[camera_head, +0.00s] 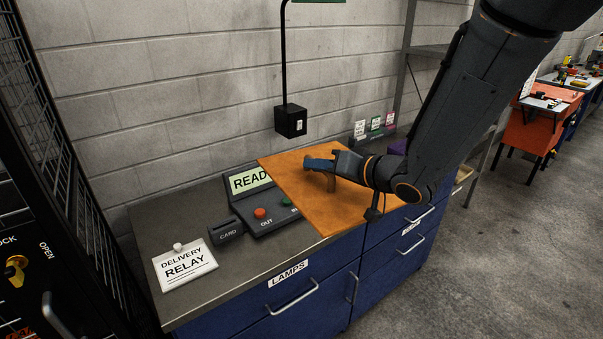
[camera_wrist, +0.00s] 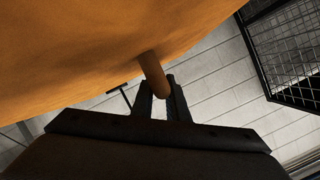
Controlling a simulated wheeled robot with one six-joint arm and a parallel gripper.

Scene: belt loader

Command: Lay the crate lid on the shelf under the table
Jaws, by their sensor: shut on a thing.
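The crate lid (camera_head: 300,200) is a flat orange-brown panel, held up over the grey counter and the right part of a console. My gripper (camera_head: 325,166) is shut on the lid's small handle at its middle. In the wrist view the lid (camera_wrist: 120,45) fills the upper left, and its round handle (camera_wrist: 154,75) sits between the fingertips of my gripper (camera_wrist: 160,95). I cannot make out the shelf under the table in either view.
The console (camera_head: 256,219) with buttons and a "DELIVERY RELAY" sign (camera_head: 185,266) stand on the counter (camera_head: 160,220). Blue drawers (camera_head: 300,312) with handles are below. A black mesh cage (camera_head: 70,190) is at left. Grey floor (camera_head: 500,250) is clear at right.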

